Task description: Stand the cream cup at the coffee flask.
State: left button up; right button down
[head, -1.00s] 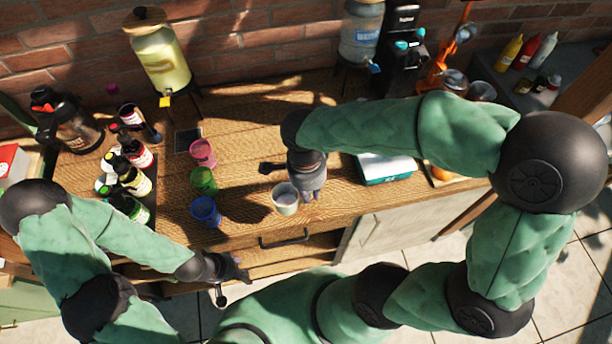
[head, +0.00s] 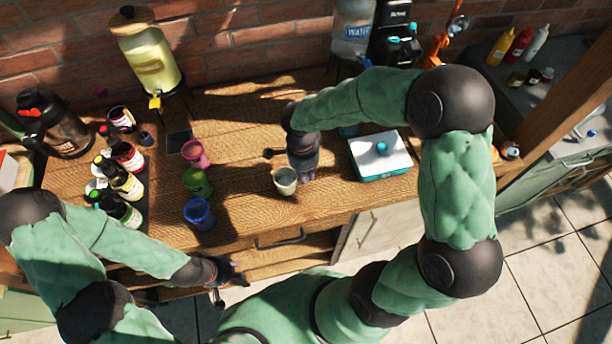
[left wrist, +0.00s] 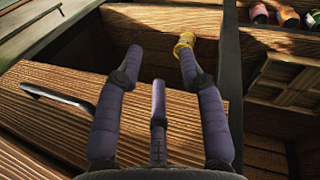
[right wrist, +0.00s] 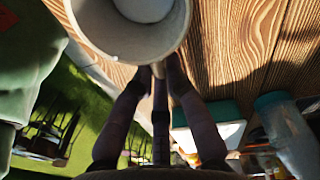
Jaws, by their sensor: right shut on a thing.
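The cream cup (head: 286,181) is at the front middle of the wooden counter. My right gripper (head: 303,176) is shut on it from behind. In the right wrist view the cup (right wrist: 92,35) shows its open mouth, at the tips of my right gripper (right wrist: 158,72). Whether its base touches the counter is unclear. The coffee flask (head: 62,130), dark with a handle and red on top, stands at the counter's far left. My left gripper (head: 236,274) is low by the counter's front edge. It is open and empty in the left wrist view (left wrist: 160,55).
Pink (head: 195,154), green (head: 196,182) and blue (head: 199,214) cups stand between the cream cup and several bottles (head: 125,185) near the flask. A lemonade dispenser (head: 148,55) stands at the back. A white-topped teal box (head: 380,157) is to the right. An open drawer (head: 285,262) juts out in front.

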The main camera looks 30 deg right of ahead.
jog(key=shift+f, duration=0.65)
jog(key=shift+f, duration=0.2)
jog(key=c, duration=1.3)
grip_release()
jog(key=shift+r, duration=0.1)
jog(key=shift+o, duration=0.2)
jog(key=shift+r, duration=0.1)
